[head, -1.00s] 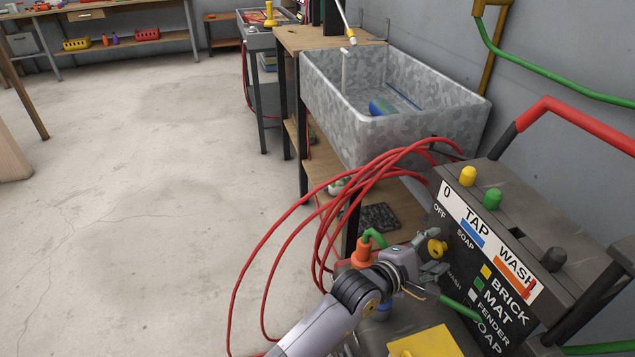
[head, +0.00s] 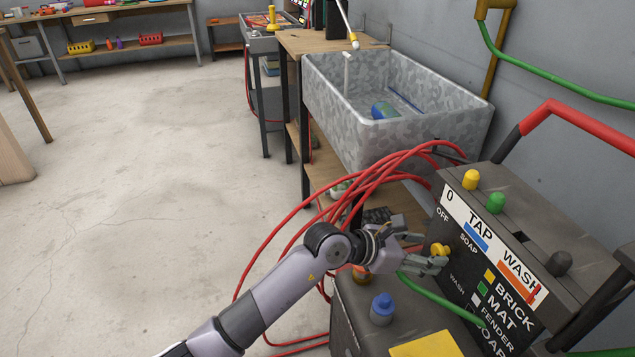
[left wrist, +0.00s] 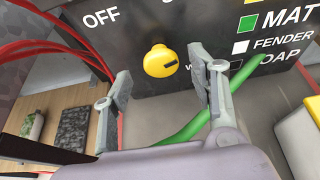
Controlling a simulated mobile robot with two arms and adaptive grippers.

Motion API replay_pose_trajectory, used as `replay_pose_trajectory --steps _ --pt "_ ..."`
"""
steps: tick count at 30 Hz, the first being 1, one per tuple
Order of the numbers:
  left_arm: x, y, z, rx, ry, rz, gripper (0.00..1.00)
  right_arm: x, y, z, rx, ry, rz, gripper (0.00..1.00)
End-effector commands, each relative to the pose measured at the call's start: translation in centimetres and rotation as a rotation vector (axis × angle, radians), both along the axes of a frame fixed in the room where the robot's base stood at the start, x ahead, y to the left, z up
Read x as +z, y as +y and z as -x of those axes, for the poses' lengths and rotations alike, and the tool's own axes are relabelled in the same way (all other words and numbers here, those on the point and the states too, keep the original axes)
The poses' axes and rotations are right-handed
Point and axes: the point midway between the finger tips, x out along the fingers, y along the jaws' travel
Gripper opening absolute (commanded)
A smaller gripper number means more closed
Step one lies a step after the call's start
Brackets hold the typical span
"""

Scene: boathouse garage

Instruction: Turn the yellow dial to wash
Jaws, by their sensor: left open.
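The yellow dial (head: 439,249) is on the dark front panel of the washer (head: 520,235), among the labels OFF, SOAP and WASH. In the left wrist view the dial (left wrist: 158,61) has a dark mark on its right side, pointing right and slightly down towards the partly hidden WASH label. My left gripper (head: 424,252) is open at the panel, with one finger on each side of the dial. In the wrist view its fingertips (left wrist: 159,84) are apart, and the dial shows in the gap just beyond them. Contact cannot be told. My right gripper is out of view.
Red hoses (head: 300,220) loop behind my left arm. A green hose (head: 440,297) runs below the gripper. A blue-topped bottle (head: 382,308) and a yellow block (head: 425,345) are close below. A metal sink (head: 390,135) stands behind; the floor at left is clear.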

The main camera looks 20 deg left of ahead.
Motion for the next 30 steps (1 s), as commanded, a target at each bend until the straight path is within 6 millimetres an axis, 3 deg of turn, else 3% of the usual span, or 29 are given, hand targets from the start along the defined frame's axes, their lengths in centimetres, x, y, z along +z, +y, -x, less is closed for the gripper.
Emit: replay_pose_trajectory --steps 21,30 --pt "5.7 11.2 7.5 0.000 -0.005 -0.006 0.53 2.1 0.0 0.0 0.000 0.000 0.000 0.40" --pt "10.7 8.5 9.2 0.016 0.039 0.388 0.53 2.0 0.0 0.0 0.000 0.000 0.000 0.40"
